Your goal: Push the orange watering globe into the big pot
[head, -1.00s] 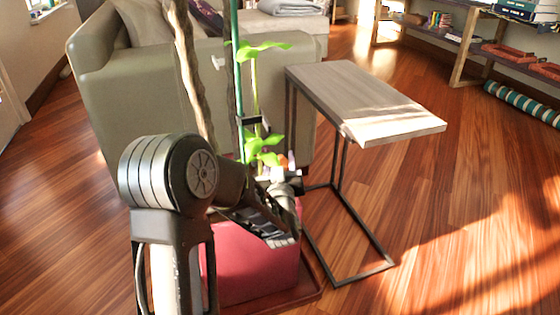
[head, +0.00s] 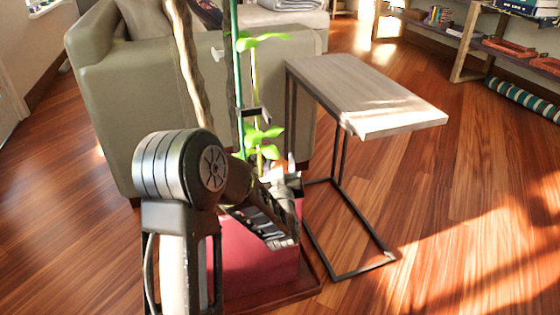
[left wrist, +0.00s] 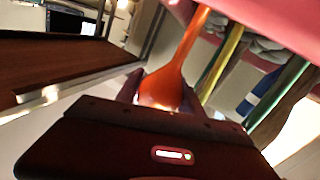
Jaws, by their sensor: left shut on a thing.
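The big pot (head: 258,268) is a dark red square planter with a green-leaved plant. It stands on the floor in the lower middle of the head view, partly behind my left arm. My left gripper (head: 284,180) is above the pot's right side. In the left wrist view, my left gripper (left wrist: 160,92) is shut on the orange watering globe (left wrist: 165,86), gripping its bulb. Its narrow stem runs up past the pot's pink-lit edge (left wrist: 280,32). The stem's tip is out of sight, so I cannot tell how deep it sits. My right gripper is not in view.
A green stake (head: 237,90) and thick brown stems (head: 190,75) rise from the pot. A side table (head: 365,95) stands close to its right. A grey-green armchair (head: 120,110) is behind. Open wooden floor lies to the right.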

